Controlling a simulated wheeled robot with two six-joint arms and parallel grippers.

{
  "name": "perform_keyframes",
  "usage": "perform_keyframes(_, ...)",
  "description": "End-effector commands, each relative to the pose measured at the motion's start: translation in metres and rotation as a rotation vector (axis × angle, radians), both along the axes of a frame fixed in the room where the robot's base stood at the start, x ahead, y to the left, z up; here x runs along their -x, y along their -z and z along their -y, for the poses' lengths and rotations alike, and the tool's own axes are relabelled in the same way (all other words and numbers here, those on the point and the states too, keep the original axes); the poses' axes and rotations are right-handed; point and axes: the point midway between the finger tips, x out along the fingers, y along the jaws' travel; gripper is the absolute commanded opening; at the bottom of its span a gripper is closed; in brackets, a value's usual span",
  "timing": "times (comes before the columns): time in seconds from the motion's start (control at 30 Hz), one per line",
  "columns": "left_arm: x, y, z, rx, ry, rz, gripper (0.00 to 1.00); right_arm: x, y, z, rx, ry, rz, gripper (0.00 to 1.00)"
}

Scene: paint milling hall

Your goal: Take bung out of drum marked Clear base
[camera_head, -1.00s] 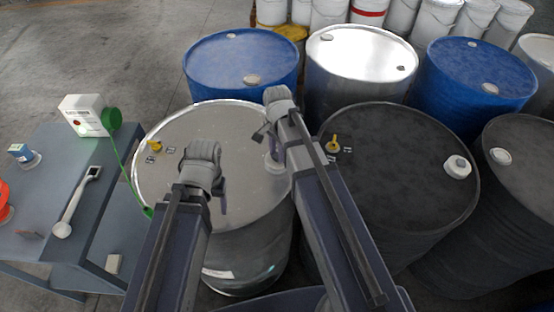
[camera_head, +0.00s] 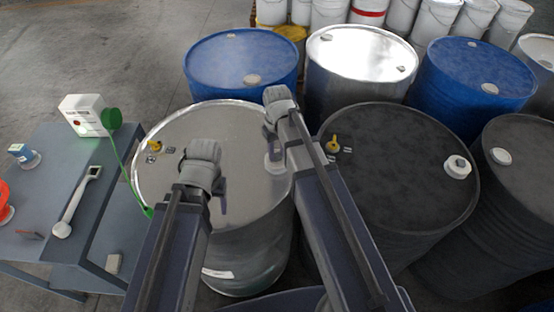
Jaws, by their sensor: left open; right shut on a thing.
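A bare silver drum (camera_head: 235,135) stands in front of me, with a pale label low on its side that is too small to read. A pale round bung (camera_head: 273,165) sits at the right side of its lid. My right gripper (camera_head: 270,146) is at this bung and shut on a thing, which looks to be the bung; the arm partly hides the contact. I cannot tell whether the bung is clear of its hole. My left gripper (camera_head: 222,196) is open and empty above the front middle of the lid. No marking reading Clear base is legible.
A yellow fitting (camera_head: 155,146) stands on the silver lid's left. A green cable (camera_head: 122,165) runs from a white box (camera_head: 88,114) to the lid's rim. A grey table (camera_head: 95,215) is at left. Dark drums (camera_head: 400,150) and blue drums (camera_head: 240,62) crowd the right and back.

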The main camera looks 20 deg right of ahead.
Motion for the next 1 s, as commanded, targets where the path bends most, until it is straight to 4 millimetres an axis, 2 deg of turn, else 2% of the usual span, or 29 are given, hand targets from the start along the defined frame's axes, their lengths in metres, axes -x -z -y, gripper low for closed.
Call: perform_keyframes(1.0, 0.000, -0.031, 0.000, 0.000, 0.000, 0.000, 0.65, 0.000, -0.031, 0.000, 0.000, 0.008, 0.000, 0.00)
